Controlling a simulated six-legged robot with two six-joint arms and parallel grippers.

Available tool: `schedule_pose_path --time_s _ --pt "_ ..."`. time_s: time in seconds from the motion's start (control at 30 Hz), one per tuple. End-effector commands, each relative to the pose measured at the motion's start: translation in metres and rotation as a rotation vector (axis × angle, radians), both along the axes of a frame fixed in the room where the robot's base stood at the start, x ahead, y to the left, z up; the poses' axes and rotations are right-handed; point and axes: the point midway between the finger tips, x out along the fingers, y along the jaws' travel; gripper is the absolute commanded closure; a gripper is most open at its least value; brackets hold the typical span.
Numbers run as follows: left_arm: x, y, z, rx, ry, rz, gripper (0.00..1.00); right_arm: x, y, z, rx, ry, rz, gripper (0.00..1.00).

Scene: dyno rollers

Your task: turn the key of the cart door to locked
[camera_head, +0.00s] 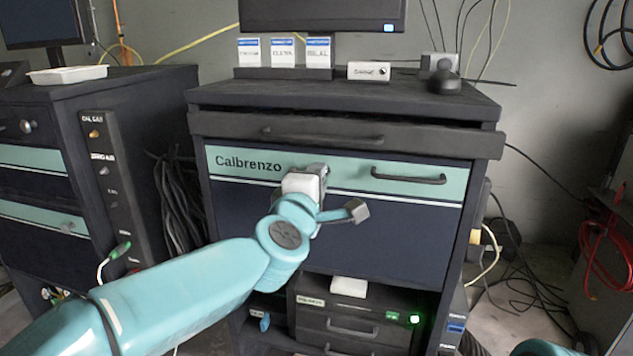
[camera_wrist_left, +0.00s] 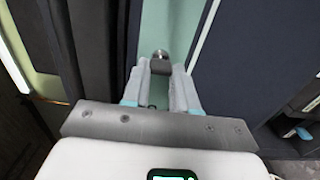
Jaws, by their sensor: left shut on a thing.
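The cart door (camera_head: 400,238) is dark blue with a teal band marked Calbrenzo and a black handle (camera_head: 408,177). My left gripper (camera_head: 318,171) is at the teal band, between the lettering and the handle. In the wrist view its two pale fingers (camera_wrist_left: 161,78) are shut on the key at the round metal lock (camera_wrist_left: 160,58). The key is mostly hidden between the fingertips, and I cannot tell how far it is turned. In the head view my wrist covers the lock. My right gripper is out of view.
A drawer front (camera_head: 340,135) juts out above the door. The cart top holds label cards (camera_head: 283,52), a small box (camera_head: 368,71) and a mouse (camera_head: 444,83). A dark cabinet (camera_head: 30,130) stands at left. Cables hang between them and lie at right.

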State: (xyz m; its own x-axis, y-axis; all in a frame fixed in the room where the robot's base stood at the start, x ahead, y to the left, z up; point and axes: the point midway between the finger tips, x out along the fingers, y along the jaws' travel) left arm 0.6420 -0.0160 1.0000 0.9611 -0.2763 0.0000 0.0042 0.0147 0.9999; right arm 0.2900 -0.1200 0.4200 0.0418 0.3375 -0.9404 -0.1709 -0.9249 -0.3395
Motion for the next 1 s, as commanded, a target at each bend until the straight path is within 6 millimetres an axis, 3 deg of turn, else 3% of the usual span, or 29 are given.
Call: schedule_pose_path --time_s 0.17,0.2,0.27,0.3,0.67,0.77,1.0 --pt "0.0 0.001 0.0 -0.002 0.0 0.001 1.0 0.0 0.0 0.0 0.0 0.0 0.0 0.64" --pt "0.0 0.001 0.0 -0.002 0.0 0.001 0.69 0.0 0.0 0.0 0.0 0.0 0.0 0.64" --pt "0.0 0.001 0.0 -0.002 0.0 0.001 0.5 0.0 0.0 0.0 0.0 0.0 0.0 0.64" --pt "0.0 0.0 0.0 -0.002 0.001 0.001 0.47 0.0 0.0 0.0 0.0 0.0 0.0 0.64" --pt "-0.007 0.002 0.001 -0.001 -0.002 0.0 0.47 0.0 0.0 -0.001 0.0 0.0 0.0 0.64" --pt "-0.023 0.007 0.0 0.0 -0.001 -0.001 0.47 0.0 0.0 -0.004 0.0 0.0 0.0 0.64" --pt "-0.084 0.024 0.001 -0.001 -0.003 -0.002 0.47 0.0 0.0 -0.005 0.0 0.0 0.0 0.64"
